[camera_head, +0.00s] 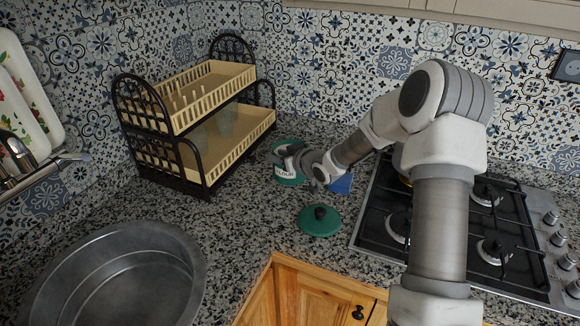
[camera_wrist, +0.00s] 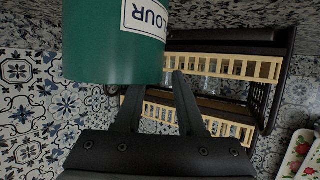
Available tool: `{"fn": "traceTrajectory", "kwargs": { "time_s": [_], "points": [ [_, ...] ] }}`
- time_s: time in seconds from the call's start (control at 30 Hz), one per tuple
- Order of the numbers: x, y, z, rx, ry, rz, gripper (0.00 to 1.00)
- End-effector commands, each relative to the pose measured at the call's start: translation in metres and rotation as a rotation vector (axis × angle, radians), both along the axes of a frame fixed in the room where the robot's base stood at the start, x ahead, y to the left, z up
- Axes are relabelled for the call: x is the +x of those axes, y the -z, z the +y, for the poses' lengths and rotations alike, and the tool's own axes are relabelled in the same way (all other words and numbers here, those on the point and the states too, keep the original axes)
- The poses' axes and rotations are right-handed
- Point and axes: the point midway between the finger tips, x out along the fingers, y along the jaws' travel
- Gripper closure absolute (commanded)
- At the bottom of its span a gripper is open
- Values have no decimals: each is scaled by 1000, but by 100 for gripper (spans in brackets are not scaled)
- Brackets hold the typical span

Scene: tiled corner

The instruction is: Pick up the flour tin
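The flour tin (camera_head: 287,177) is green with a white label band and stands on the counter between the dish rack and the stove. In the wrist view the tin (camera_wrist: 112,45) is large at the upper left, with part of its lettered label showing. My gripper (camera_head: 297,158) is at the tin's upper right side in the head view. In the wrist view my gripper (camera_wrist: 153,82) has its two fingers apart. The left fingertip is hidden by the tin, and the right one is beside the tin's edge. Contact cannot be told.
A green lid (camera_head: 320,221) with a dark knob lies on the counter in front of the tin. A two-tier dish rack (camera_head: 200,170) stands left. A gas stove (camera_head: 480,225) is at right, with a blue item (camera_head: 342,184) near it. A round metal sink (camera_head: 120,275) is front left.

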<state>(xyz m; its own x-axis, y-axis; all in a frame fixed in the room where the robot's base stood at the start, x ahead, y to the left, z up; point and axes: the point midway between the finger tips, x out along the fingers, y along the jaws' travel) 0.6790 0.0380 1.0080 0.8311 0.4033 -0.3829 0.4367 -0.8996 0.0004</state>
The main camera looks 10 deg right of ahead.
Motion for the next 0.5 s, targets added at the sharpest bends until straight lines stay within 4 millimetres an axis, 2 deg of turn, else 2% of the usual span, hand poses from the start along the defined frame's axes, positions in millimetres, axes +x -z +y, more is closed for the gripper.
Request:
{"fn": "traceTrajectory", "kwargs": {
  "time_s": [0.07,0.1,0.3,0.5],
  "points": [
    [0,0,0,0,0,0,61],
    [0,0,0,0,0,0,65],
    [-1,0,0,0,0,0,100],
    [-1,1,0,1,-1,1,100]
  ]
}}
